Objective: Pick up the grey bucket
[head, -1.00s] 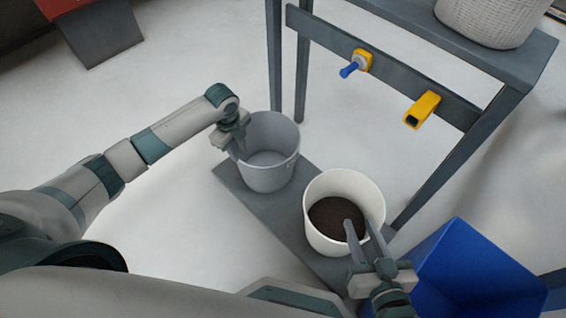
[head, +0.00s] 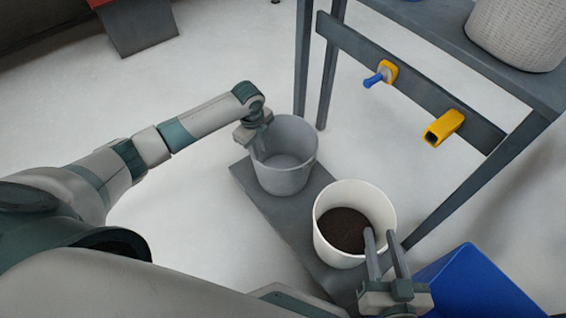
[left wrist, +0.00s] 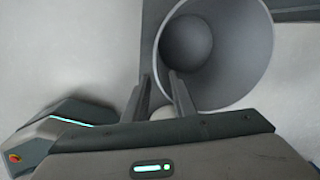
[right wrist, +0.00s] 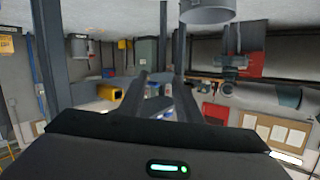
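The grey bucket (head: 290,180) stands upright on a low dark grey platform (head: 275,208); it looks empty. My left gripper (head: 260,150) is at its left rim. In the left wrist view, the bucket (left wrist: 235,50) shows its round opening, and the fingers of my left gripper (left wrist: 160,85) are apart, one on each side of the near rim. Whether they touch the wall I cannot tell. My right gripper (head: 384,240) is open and empty at the right front side of the white bucket; its fingers also stand apart in the right wrist view (right wrist: 161,85).
The white bucket (head: 330,250) with dark soil stands on the platform's near part. A blue bin (head: 475,290) is at the lower right. A grey frame (head: 415,95) with a blue-tipped yellow fitting (head: 385,73) and a yellow block (head: 445,127) stands behind. The floor left is clear.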

